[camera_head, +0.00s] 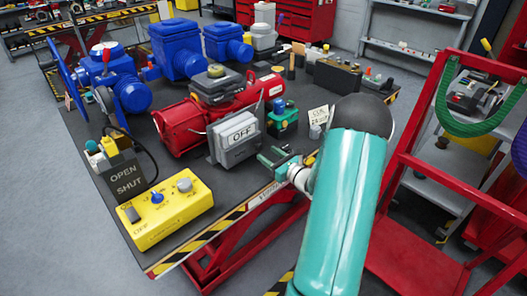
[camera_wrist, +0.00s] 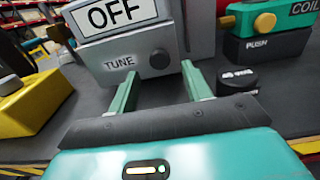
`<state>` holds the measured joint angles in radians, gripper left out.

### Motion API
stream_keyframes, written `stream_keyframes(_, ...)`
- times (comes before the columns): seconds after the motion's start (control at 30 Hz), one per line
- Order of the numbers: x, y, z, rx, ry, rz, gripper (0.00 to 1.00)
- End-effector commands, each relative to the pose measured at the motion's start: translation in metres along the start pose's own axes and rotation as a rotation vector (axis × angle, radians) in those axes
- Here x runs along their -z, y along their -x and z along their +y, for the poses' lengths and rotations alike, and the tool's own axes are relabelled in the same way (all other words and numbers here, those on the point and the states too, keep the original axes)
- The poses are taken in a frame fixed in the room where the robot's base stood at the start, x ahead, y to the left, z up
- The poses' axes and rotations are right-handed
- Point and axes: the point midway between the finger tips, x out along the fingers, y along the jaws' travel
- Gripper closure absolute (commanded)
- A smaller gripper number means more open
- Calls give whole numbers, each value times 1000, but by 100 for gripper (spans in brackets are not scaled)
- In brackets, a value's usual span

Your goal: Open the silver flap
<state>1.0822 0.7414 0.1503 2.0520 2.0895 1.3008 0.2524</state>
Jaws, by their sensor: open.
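A grey-silver box with a white panel marked OFF (camera_head: 236,133) stands on the dark table in the head view. In the wrist view, its OFF panel (camera_wrist: 115,12) is at the top, cut off by the frame edge. Below it is a face marked TUNE (camera_wrist: 120,63) with a dark round knob (camera_wrist: 160,58). I cannot tell which part is the flap's edge. My gripper (camera_head: 272,160) is open, in front of the box's lower right side. In the wrist view, the two green fingers of my gripper (camera_wrist: 160,72) are apart with nothing between them, pointing at the TUNE face.
A yellow switch box (camera_head: 168,207) is at the table's front left. A green device marked PUSH and COIL (camera_wrist: 262,30) stands right of the box, with a black round knob (camera_wrist: 238,80) nearer. A red machine (camera_head: 180,125) is behind. Bare table lies under the fingers.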

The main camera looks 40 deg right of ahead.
Motion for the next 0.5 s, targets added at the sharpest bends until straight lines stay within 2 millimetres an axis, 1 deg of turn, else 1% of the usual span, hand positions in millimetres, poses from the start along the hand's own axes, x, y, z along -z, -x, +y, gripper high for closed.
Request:
stream_keyframes(0.03,0,-10,1,-2,0,-1,51)
stream_keyframes(0.1,0,-20,0,-2,0,0,51)
stream_keyframes(0.2,0,-30,0,0,0,0,51)
stream_keyframes(0.33,0,-36,-1,0,1,0,51)
stream_keyframes(0.5,0,-36,-1,0,0,0,51)
